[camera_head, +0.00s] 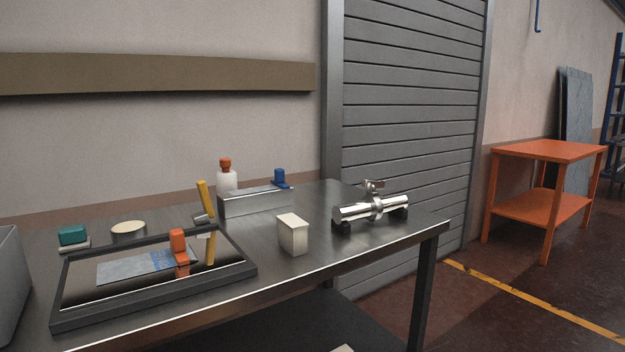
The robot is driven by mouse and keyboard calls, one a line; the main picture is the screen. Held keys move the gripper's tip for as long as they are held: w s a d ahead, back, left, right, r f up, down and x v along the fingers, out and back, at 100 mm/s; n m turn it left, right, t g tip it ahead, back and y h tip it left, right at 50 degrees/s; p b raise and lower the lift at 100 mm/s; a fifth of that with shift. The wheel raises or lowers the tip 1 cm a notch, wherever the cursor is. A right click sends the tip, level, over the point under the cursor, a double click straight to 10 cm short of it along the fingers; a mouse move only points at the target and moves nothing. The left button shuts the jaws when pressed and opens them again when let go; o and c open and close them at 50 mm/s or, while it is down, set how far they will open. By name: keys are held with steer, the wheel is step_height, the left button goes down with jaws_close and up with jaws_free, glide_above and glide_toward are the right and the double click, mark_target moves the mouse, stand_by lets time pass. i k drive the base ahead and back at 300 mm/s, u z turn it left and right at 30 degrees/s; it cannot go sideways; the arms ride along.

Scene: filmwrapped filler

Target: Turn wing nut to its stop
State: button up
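A shiny metal pipe (370,210) lies on dark supports near the right end of the steel table. A ring-like clamp (379,203) goes around its middle. A small metal wing nut (374,185) stands on top of the clamp. How far the nut is turned cannot be told at this size. My gripper is not in view.
The steel table (330,262) also bears a white box (293,234), a grey metal box (256,201), a white bottle with an orange cap (227,178), and a black-framed tray (75,322) with tools. Bare tabletop lies around the pipe. An orange table (547,150) stands far right.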

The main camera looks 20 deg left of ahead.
mark_target(372, 185)
steer(key=u, duration=0.8)
steer(key=i, duration=0.7)
steer(key=u, duration=0.7)
